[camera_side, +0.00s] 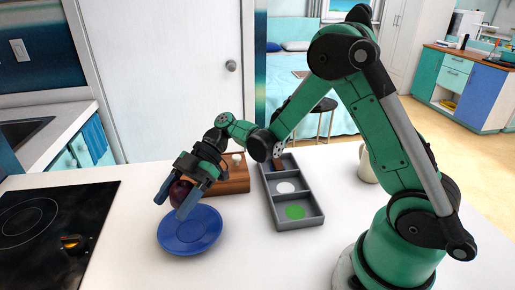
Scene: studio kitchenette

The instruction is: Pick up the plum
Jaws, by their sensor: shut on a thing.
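The plum (179,194) is dark purple and round. My gripper (177,203) is shut on it, with one blue finger on each side. The gripper points down and to the left. In the picture the plum shows just above the upper left rim of a blue plate (190,243). I cannot tell whether the plum touches the plate or hangs clear of it. Part of the plum is hidden by the fingers.
A grey tray (274,212) with compartments, holding a green and a white round piece, stands right of the plate. A wooden block (236,186) sits behind the gripper. A black cooktop (60,235) lies at left. A cream vessel (367,168) stands behind my arm. The front counter is clear.

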